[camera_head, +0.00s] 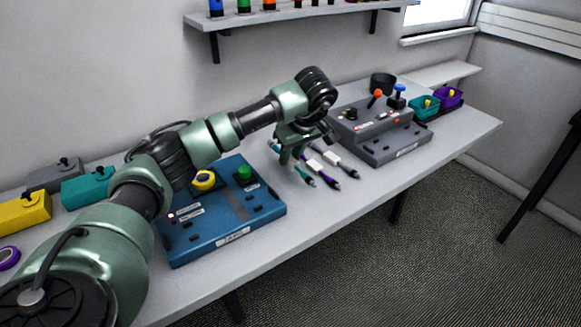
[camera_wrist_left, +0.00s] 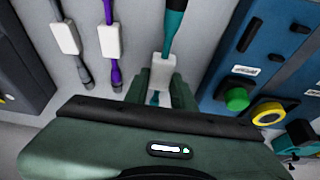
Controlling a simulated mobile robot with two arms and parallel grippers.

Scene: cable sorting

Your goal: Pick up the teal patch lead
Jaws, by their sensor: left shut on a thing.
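The teal patch lead (camera_head: 304,175) lies on the grey table between the blue box and the grey box, partly hidden by my left gripper (camera_head: 289,157). In the left wrist view the teal lead (camera_wrist_left: 174,28) runs down to its white tag, which sits between the fingers of my left gripper (camera_wrist_left: 162,92). My left gripper is shut on the lead at this white tag (camera_wrist_left: 162,70). I cannot tell whether the lead still touches the table. My right gripper is not in view.
A purple lead (camera_head: 322,170) and a grey lead (camera_head: 342,165) with white tags lie close to the right. The blue box (camera_head: 230,215) stands to the left, the grey box (camera_head: 385,145) to the right. Teal (camera_head: 424,108) and purple (camera_head: 448,97) bins stand at the far right.

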